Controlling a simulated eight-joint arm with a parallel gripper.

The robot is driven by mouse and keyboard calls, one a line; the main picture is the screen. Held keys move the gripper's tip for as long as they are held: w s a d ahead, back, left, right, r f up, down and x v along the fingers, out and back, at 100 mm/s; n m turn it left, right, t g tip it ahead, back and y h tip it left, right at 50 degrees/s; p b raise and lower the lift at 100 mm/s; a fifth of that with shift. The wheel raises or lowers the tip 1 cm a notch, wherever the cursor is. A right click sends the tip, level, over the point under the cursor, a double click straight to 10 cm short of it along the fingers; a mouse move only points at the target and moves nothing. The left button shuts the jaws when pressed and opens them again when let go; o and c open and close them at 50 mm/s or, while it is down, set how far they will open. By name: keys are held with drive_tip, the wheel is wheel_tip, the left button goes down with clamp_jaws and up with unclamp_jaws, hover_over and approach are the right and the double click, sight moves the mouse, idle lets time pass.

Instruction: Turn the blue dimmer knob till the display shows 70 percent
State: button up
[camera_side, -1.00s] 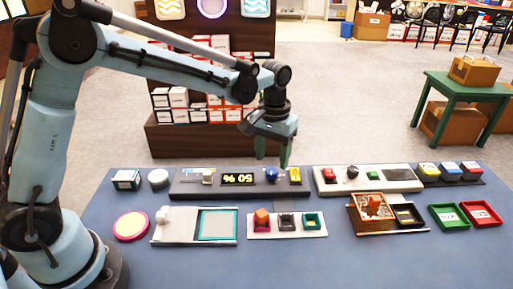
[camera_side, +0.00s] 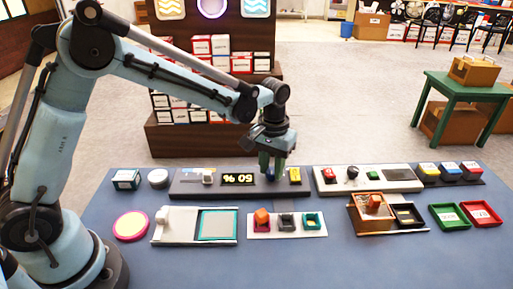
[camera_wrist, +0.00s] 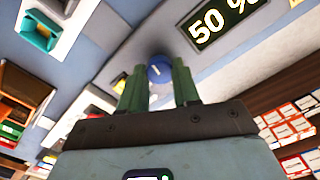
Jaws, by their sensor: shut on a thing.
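The blue dimmer knob (camera_wrist: 160,70) is round with a white pointer line and sits on the dark panel (camera_side: 216,190). My gripper (camera_wrist: 159,78) is shut on the knob, with one green finger on each side of it. In the side view my gripper (camera_side: 271,172) points down at the panel, and its fingers mostly hide the knob. The display (camera_wrist: 222,18) reads 50 % in the wrist view. In the side view the display (camera_side: 240,179) is upside down and small.
A yellow part (camera_side: 295,175) stands on the panel close to the right of my gripper. A white-grey panel (camera_side: 395,174) with a red switch lies further right.

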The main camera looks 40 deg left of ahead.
sight(272, 170)
drive_tip(key=shift+m, duration=0.4)
drive_tip(key=shift+c, duration=0.2)
drive_tip(key=shift+m, duration=2.5)
drive_tip(key=o, duration=1.1)
drive_tip(key=shift+c, duration=0.2)
drive_tip(key=shift+r, duration=0.1)
wheel_tip(272, 170, up, 12)
